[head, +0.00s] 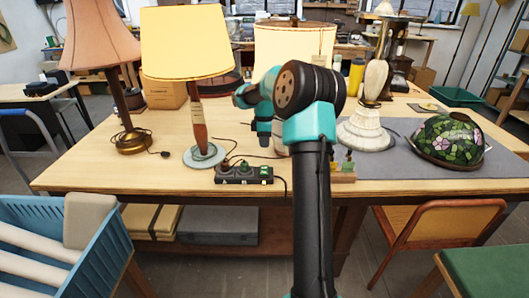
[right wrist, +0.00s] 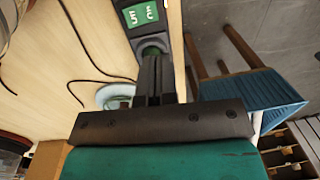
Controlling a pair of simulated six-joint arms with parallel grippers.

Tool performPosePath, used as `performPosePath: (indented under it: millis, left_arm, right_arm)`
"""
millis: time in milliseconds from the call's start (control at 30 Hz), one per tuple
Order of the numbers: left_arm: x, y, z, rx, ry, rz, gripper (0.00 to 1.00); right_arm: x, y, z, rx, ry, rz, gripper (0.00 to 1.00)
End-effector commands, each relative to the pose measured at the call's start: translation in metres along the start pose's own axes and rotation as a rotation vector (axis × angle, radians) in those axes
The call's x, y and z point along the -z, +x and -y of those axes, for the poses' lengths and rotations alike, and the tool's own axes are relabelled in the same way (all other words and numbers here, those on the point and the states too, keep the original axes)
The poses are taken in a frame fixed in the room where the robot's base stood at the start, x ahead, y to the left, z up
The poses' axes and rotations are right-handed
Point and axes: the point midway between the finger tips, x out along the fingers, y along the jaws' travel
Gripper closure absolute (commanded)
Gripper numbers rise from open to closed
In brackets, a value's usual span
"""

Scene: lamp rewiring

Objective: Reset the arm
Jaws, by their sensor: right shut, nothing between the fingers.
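My right gripper shows best in the right wrist view (right wrist: 152,58), with its dark fingers together and empty. Their tips are over or near the end of a dark power strip (right wrist: 165,18) with a green lettered label; I cannot tell whether they touch it. In the head view the strip (head: 232,175) lies at the table's front edge, with a green part at its right end. My right arm reaches over the table, its teal wrist (head: 264,112) right of and above the strip. My left gripper is not in view.
A yellow-shaded lamp (head: 187,42) and a brown-shaded lamp (head: 98,35) stand left on the wooden table (head: 80,178). A white lamp base (head: 366,132) and a stained-glass shade (head: 449,141) are on the right. Dark cords lie near the strip.

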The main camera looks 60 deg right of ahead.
Motion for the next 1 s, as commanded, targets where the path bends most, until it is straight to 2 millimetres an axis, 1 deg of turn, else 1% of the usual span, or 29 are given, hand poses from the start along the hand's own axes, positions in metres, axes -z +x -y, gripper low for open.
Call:
performPosePath:
  millis: [33, 100, 200, 633, 733, 767, 867, 967, 1000]
  left_arm:
    - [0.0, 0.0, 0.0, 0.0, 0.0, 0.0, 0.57]
    - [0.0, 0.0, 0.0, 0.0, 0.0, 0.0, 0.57]
    - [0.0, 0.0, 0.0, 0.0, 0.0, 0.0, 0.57]
    - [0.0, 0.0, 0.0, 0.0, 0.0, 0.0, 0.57]
    - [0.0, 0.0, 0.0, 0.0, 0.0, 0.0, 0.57]
    - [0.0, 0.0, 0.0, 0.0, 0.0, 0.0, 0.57]
    - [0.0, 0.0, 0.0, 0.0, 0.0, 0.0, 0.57]
    - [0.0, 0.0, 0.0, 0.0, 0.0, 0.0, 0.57]
    - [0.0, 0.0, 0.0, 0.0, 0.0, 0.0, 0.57]
  right_arm:
    - [0.0, -0.006, 0.001, -0.002, 0.0, -0.001, 1.0]
    - [0.0, -0.012, 0.003, -0.001, 0.0, -0.001, 1.0]
    - [0.0, -0.016, 0.004, 0.0, 0.0, 0.0, 1.0]
    - [0.0, -0.016, 0.004, 0.0, 0.0, 0.0, 1.0]
    - [0.002, -0.014, 0.004, 0.002, 0.001, -0.001, 1.0]
    - [0.004, -0.011, 0.004, 0.003, 0.002, -0.003, 1.0]
    - [0.017, 0.005, 0.007, 0.008, 0.008, -0.013, 1.0]
    - [0.042, 0.035, 0.013, 0.015, 0.024, -0.033, 1.0]
    - [0.053, 0.051, 0.017, 0.02, 0.033, -0.043, 1.0]
